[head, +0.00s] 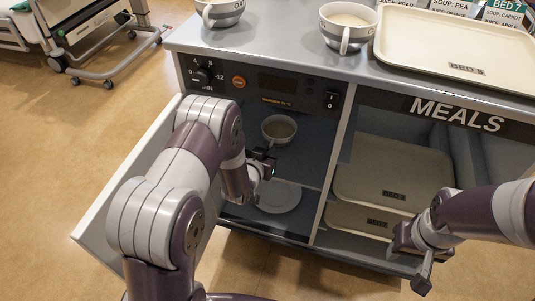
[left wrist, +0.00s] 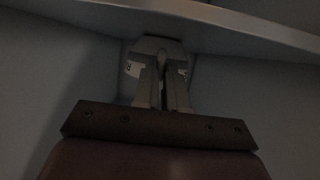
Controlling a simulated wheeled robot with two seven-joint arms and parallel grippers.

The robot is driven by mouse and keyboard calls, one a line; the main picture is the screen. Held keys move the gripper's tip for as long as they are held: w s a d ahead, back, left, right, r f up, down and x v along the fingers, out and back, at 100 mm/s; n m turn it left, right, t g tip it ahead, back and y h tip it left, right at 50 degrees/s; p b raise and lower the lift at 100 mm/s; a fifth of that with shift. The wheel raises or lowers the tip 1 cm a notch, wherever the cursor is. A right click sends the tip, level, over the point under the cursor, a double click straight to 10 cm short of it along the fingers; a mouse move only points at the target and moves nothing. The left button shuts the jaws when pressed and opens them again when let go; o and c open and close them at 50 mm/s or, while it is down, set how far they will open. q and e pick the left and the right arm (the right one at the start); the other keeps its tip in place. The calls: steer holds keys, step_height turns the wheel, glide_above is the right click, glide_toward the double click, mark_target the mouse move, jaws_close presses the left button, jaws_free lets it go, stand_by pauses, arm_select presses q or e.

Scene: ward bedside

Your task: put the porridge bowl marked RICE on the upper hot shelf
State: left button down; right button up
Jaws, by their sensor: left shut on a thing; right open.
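A bowl (head: 279,127) with grey-brown contents is inside the open hot cabinet, over the upper shelf (head: 308,152). Its marking cannot be read in the head view. My left gripper (head: 266,163) reaches into the cabinet and is shut at the bowl's near side, seemingly on its handle. In the dark left wrist view the closed fingers (left wrist: 161,70) have pale marked patches on both sides. Whether the bowl touches the shelf cannot be told. My right gripper (head: 415,262) is open and empty in front of the meals compartment.
The cabinet door (head: 105,215) stands open at left. A white plate (head: 281,196) lies on the lower shelf. Two bowls (head: 221,13) (head: 347,28) and a cream tray (head: 465,70) stand on the counter. Trays (head: 385,168) sit in the meals compartment at right.

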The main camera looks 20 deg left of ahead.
arm_select(q)
steer(key=shift+r, duration=0.1)
steer(key=shift+f, duration=0.2)
steer(key=c, duration=1.2)
jaws_free()
steer(key=shift+r, duration=0.35)
steer(key=s+r+g+p, duration=0.1)
steer(key=s+r+g, duration=0.3)
steer(key=s, duration=0.4)
steer(key=s+r+g+y+p, duration=0.1)
steer(key=s+r+g, duration=0.3)
steer(key=s, duration=0.5)
steer(key=s+r+g+p, duration=0.2)
steer(key=s+r+g, duration=0.2)
steer(key=s, duration=0.5)
steer(key=shift+a+r+n, duration=0.25)
steer(key=shift+r+n, duration=0.15)
steer(key=shift+r, duration=0.3)
